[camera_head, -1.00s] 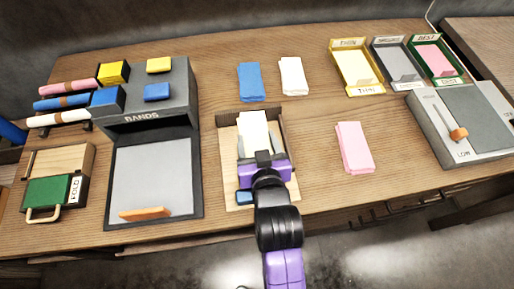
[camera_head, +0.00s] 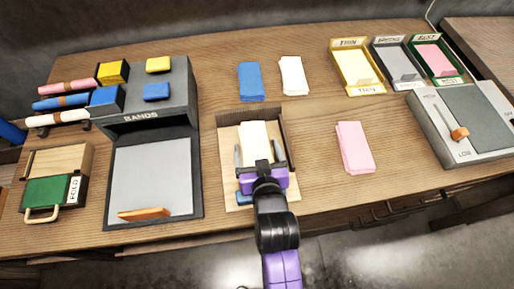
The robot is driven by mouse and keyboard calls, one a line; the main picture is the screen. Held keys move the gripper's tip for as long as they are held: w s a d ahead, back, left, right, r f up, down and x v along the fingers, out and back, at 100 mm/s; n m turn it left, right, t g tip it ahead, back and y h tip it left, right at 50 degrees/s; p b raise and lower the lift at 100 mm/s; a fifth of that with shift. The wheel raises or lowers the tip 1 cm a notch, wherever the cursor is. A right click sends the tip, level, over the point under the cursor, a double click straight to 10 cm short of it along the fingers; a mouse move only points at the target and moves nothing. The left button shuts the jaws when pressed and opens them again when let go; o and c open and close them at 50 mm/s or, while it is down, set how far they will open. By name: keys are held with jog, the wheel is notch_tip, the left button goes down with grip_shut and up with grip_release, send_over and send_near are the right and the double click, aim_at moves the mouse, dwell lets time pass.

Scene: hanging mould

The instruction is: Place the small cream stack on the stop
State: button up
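A small cream stack (camera_head: 253,135) lies in the shallow wooden tray (camera_head: 231,118) at the middle of the bench, near the tray's back end. The tray has a raised dark wall along its back and right side; I cannot tell which part is the stop. My gripper (camera_head: 258,153) reaches in from the front, its purple body over the front of the tray. Its grey fingers stand apart, one on each side of the stack, with a gap showing. The front of the stack is hidden behind my gripper. A blue piece (camera_head: 244,199) shows at the tray's front left.
Blue (camera_head: 250,82), white (camera_head: 292,76) and pink (camera_head: 355,148) stacks lie nearby. Labelled yellow (camera_head: 358,68), grey (camera_head: 396,65) and green (camera_head: 436,62) trays stand at the back right. A bands station (camera_head: 152,150) is left, a slider device (camera_head: 470,125) right.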

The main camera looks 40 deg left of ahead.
jog(key=shift+r, duration=0.2)
jog(key=v, duration=1)
jog(key=shift+s+d+r, duration=0.1)
jog(key=shift+s+d, duration=0.1)
jog(key=shift+d, duration=0.1)
jog(key=shift+s+d+r, duration=0.3)
jog(key=shift+s+d, duration=0.1)
